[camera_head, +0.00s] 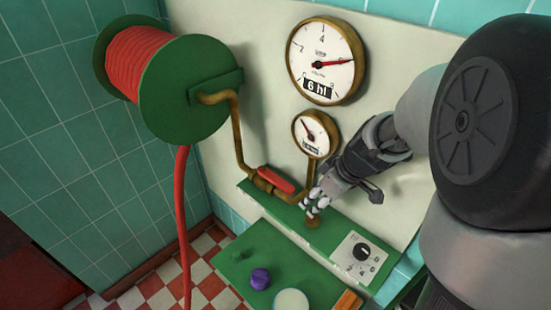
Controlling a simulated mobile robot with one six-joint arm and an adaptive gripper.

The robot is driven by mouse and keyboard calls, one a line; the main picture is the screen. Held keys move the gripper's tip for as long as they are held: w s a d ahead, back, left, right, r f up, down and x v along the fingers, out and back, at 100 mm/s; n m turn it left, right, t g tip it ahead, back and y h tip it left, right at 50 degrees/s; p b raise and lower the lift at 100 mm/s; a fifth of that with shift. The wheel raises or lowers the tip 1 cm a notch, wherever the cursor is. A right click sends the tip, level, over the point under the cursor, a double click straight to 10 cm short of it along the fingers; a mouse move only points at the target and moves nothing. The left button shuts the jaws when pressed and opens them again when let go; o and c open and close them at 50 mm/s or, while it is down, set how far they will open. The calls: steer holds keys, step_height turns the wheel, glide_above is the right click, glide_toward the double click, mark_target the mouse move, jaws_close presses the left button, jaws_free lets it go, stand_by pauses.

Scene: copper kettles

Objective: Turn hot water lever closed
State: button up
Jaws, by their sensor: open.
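A red lever (276,179) sits on a brass valve in the pipe below the hose reel. It lies roughly along the pipe, tilted down to the right. I take it to be the hot water lever; no label on it is readable. My gripper (314,204) is just right of the lever's right end, in front of the pipe that rises to the small gauge. Its pale fingertips point down and left. It is open, with nothing seen between the fingers. I cannot tell whether a finger touches the pipe.
A green reel (205,90) of red hose is at upper left, its hose (182,230) hanging down. A large gauge (326,75) and a small gauge (315,130) are on the wall.

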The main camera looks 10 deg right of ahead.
mark_target(284, 183)
steer(key=w+a, duration=0.3)
steer(key=w, duration=0.2)
steer(key=w+a, duration=0.2)
steer(key=w, duration=0.1)
steer(key=shift+w+a, duration=0.15)
steer(key=shift+a, duration=0.15)
steer(key=shift+w+a+f+b, duration=0.2)
steer(key=shift+w+f+b, duration=0.1)
steer(key=shift+f, duration=0.3)
steer(key=shift+c, duration=0.2)
jaws_close()
